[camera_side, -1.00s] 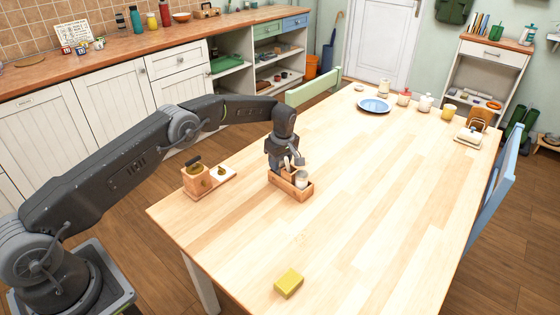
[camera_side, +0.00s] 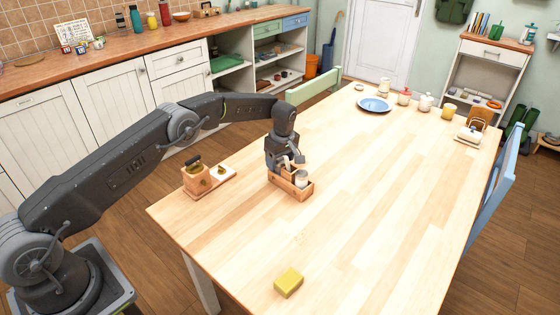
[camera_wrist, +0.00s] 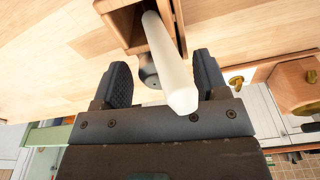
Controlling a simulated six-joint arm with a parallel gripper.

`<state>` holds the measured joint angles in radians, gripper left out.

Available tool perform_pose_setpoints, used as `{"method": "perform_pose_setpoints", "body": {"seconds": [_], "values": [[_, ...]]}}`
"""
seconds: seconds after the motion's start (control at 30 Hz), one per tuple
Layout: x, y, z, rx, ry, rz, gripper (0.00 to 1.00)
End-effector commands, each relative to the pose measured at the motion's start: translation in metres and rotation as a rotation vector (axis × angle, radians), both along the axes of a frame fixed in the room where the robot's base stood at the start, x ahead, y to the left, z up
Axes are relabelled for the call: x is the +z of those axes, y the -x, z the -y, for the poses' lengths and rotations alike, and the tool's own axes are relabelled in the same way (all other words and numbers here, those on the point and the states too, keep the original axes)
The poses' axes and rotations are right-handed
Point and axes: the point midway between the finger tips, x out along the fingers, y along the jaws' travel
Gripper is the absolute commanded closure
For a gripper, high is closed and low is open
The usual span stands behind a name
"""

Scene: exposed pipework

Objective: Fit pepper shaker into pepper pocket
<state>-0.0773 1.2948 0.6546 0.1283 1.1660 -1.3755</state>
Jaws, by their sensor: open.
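A small wooden caddy (camera_side: 296,190) stands on the table, with pockets. A white shaker with a grey top (camera_side: 302,178) sits upright in its right-hand pocket. My gripper (camera_side: 290,161) is right at the caddy, low over its back left part. In the wrist view my gripper (camera_wrist: 163,82) is open, its two dark fingers apart. A pale rod-like piece (camera_wrist: 170,65) and a dark round piece (camera_wrist: 148,73) lie between the fingers, clear of both. I cannot tell which of these is the pepper shaker. The caddy (camera_wrist: 122,22) shows at the top, partly cut off.
A yellow sponge (camera_side: 288,283) lies near the front edge. A blue plate (camera_side: 374,105) and several jars stand at the far end. The middle of the table is clear.

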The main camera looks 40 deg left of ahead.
Motion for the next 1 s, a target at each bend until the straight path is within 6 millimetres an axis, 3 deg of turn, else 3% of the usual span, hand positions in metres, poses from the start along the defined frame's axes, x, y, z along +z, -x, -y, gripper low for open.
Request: {"method": "perform_pose_setpoints", "body": {"seconds": [0.5,0.87,1.0], "values": [[0.098,0.001,0.012,-0.001,0.001,0.004,0.33],[0.116,0.002,0.014,-0.002,0.001,0.001,0.33],[0.137,0.007,0.017,-0.048,0.003,0.015,0.33]]}}
